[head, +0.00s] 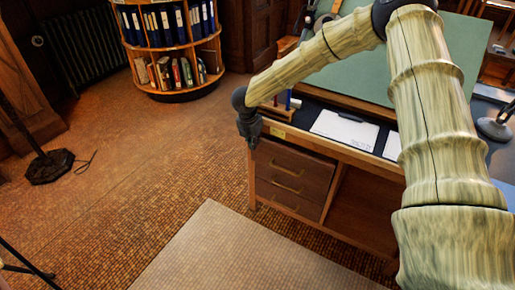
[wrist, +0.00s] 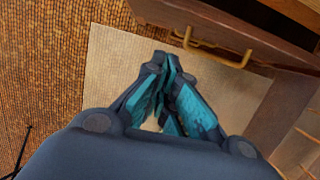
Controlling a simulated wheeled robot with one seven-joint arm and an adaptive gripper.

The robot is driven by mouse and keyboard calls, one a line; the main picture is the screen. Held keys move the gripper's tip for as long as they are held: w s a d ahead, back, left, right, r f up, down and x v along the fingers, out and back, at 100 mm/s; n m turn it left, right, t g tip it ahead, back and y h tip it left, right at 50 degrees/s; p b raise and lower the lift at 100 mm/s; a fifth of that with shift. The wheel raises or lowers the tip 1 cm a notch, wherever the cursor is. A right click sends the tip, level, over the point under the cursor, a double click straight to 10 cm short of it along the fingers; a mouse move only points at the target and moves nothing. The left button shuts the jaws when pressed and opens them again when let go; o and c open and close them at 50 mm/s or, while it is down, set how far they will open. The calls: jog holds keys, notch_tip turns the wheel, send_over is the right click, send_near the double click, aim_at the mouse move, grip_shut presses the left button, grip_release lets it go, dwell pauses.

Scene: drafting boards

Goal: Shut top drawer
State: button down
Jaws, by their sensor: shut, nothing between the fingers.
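The brown wooden top drawer (head: 311,174) is in the left part of the desk, with a brass handle (head: 288,171). It seems to stand out from the desk, with a dark gap above its front; how far is hard to tell. In the wrist view its front (wrist: 205,22) and handle (wrist: 212,48) lie beyond my fingertips. My gripper (head: 251,146) is shut and empty, pointing down near the desk's front left corner. In the wrist view my gripper (wrist: 168,66) shows its fingers together, apart from the handle as far as I can see.
The wooden desk (head: 352,212) has an open space right of the drawers. A clipboard (head: 344,131) and a green drafting board (head: 425,65) are on top. A pale mat (head: 225,255) lies in front. A round bookcase (head: 183,85) stands behind; the floor at left is mostly clear.

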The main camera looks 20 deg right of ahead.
jog(key=v, duration=0.3)
jog(key=shift+r, duration=0.1)
jog(key=c, duration=1.9)
grip_release()
jog(key=shift+s, duration=0.1)
jog(key=shift+c, duration=0.2)
jog(key=o, duration=0.4)
jog(key=s+f+n+h+b, duration=0.1)
jog(key=s+f, duration=0.1)
jog(key=s+d+f+n+h+b, duration=0.1)
jog(key=s+f+b, duration=0.1)
jog(key=f, duration=0.1)
jog(key=s+f+n+h+b, duration=0.1)
jog(key=s+f+n+b, duration=0.1)
jog(key=f, duration=0.1)
jog(key=shift+d+h, duration=0.4)
jog(key=n+t+h+b, duration=0.6)
jog(key=n+t+b, duration=0.2)
jog(key=n+b, duration=0.5)
send_near(288, 171)
jog(key=n+p, duration=0.1)
jog(key=b+x, duration=0.1)
jog(key=x, duration=0.9)
jog(key=shift+d+f, duration=0.15)
jog(key=shift+f, duration=0.1)
grip_shut()
